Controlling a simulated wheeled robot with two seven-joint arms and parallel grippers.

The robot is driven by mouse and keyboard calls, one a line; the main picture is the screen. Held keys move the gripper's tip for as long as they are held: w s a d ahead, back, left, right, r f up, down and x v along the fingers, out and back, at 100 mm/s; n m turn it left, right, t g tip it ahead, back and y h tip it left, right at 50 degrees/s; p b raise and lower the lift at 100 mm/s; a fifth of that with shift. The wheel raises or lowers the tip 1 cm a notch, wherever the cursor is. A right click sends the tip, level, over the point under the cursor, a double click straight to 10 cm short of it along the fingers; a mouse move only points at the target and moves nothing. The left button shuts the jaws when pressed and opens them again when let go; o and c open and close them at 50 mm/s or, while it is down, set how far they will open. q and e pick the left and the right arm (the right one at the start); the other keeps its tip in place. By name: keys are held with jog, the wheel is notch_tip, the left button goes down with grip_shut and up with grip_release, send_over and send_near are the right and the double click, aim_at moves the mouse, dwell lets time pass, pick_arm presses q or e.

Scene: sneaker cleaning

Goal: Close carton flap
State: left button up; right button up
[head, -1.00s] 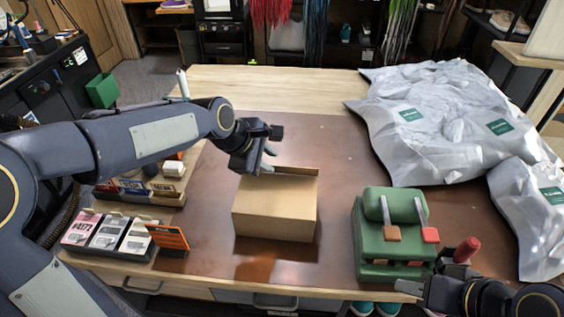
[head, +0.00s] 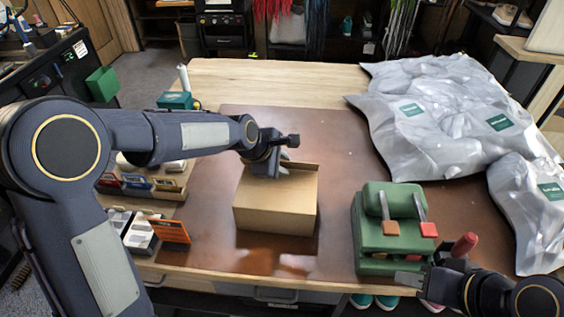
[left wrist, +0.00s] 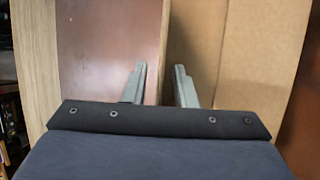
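The brown cardboard carton (head: 272,208) sits on the brown mat in the middle of the table. Its top looks mostly covered, with a thin raised edge at the far side. My left gripper (head: 284,160) is at the carton's far edge, pointing down, and partly hides that edge.
Silver bags (head: 440,115) cover the back right. Small boxes and an orange card (head: 170,231) stand left. The mat (head: 345,190) between carton and rack is clear.

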pick_arm(q)
grip_shut()
jog(key=t+b, duration=0.1)
jog(key=b, duration=0.1)
jog(key=s+f+t+b, duration=0.1)
jog(key=b, duration=0.1)
jog(key=t+b, duration=0.1)
jog(key=b, duration=0.1)
jog(key=shift+s+f+m+b, duration=0.15)
jog(key=shift+f+m+b, duration=0.15)
jog(key=shift+m+b, duration=0.1)
jog(key=shift+r+t, duration=0.15)
jog(key=shift+t, duration=0.25)
jog(key=shift+h, duration=0.3)
